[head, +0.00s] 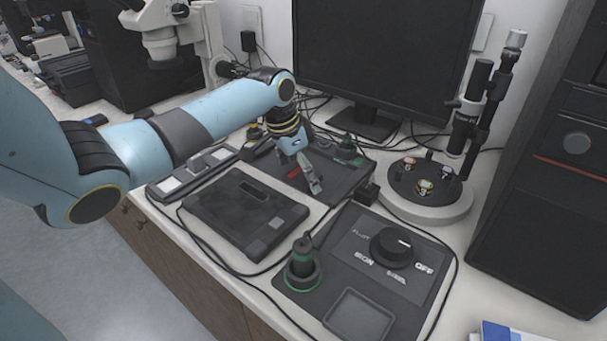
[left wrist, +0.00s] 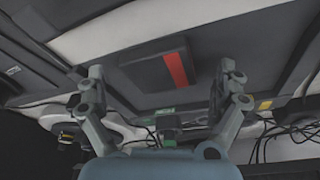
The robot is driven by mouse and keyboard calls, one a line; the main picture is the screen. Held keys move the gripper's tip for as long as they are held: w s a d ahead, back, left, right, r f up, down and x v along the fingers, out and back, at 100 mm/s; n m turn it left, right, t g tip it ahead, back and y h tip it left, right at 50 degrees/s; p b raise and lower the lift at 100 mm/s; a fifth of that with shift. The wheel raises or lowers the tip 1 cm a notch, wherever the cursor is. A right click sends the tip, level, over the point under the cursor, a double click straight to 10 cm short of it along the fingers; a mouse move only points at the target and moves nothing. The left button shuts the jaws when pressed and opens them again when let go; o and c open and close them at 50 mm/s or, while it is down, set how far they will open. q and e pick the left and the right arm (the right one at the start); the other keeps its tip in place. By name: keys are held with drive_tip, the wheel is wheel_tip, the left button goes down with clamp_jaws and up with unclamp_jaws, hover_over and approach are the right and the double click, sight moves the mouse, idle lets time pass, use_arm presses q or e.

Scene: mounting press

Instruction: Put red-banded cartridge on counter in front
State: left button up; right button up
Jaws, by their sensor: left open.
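The red-banded cartridge appears to be a dark, flat block (left wrist: 140,69) with one red stripe across it. It lies on a dark grey panel between and beyond my fingers in the left wrist view. In the head view only its red band (head: 294,172) shows clearly, beside my left gripper (head: 308,181). My left gripper is open and points down over that panel; in the left wrist view its two fingers (left wrist: 162,72) stand wide apart with nothing between them. I cannot tell the exact gap to the block. My right gripper is not in view. The white counter (head: 327,212) runs beneath the equipment.
A dark flat device (head: 215,208) lies in front of the panel. A control unit with a knob (head: 391,247) and green-ringed post (head: 303,267) stands front right. A round stand (head: 437,213) holds small pieces. A monitor (head: 385,50) stands behind. Cables cross the counter.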

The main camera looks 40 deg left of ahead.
use_arm(q)
drive_tip(key=shift+f, duration=0.25)
drive_tip(key=c, duration=1.5)
